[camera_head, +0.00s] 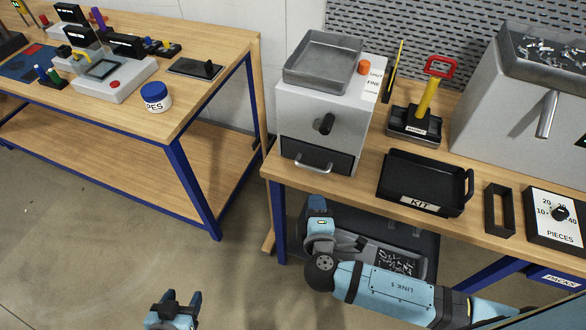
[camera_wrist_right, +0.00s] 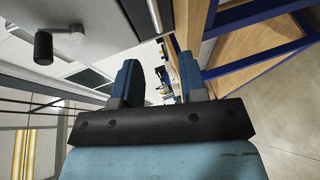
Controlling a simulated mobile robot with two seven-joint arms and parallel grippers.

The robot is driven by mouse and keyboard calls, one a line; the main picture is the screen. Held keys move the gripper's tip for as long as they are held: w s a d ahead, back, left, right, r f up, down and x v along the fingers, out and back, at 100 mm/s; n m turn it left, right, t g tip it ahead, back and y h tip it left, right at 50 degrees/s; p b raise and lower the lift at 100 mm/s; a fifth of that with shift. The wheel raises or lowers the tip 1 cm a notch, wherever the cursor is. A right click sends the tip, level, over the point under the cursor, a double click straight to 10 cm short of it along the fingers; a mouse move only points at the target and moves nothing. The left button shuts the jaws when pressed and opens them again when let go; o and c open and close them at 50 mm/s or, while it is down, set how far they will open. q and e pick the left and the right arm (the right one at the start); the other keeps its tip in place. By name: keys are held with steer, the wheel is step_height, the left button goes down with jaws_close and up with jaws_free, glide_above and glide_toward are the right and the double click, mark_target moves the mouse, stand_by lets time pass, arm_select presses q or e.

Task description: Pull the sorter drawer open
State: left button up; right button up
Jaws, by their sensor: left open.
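The sorter (camera_head: 296,112) is a grey box with a shallow tray on top and a dark crank knob (camera_head: 325,124) on its front. Its dark drawer (camera_head: 338,162) is low on the front, looks shut, and has a silver handle (camera_head: 314,167). In the right wrist view the knob (camera_wrist_right: 43,47) is at upper left. My right gripper (camera_wrist_right: 160,64) has its fingers apart with nothing between them. In the head view its hand (camera_head: 319,207) is just below the handle, apart from it; its fingertips are not clear there. My left gripper (camera_head: 182,297) is open and empty at the bottom, over the floor.
A black KIT tray (camera_head: 390,196) stands right of the sorter, near the table's front edge. A red-handled tool (camera_head: 430,88) is behind it. A bin of metal pieces (camera_head: 418,246) is under the table, behind my right arm. Floor between the benches is clear.

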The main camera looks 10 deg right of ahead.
mark_target(310, 167)
steer(key=p+x, duration=0.1)
steer(key=x, duration=0.7)
steer(key=p+x, duration=0.1)
steer(key=x, duration=0.4)
steer(key=shift+w+r+p, duration=0.1)
steer(key=shift+r+p, duration=0.25)
steer(key=shift+w+f, duration=0.1)
steer(key=shift+w, duration=0.3)
jaws_close()
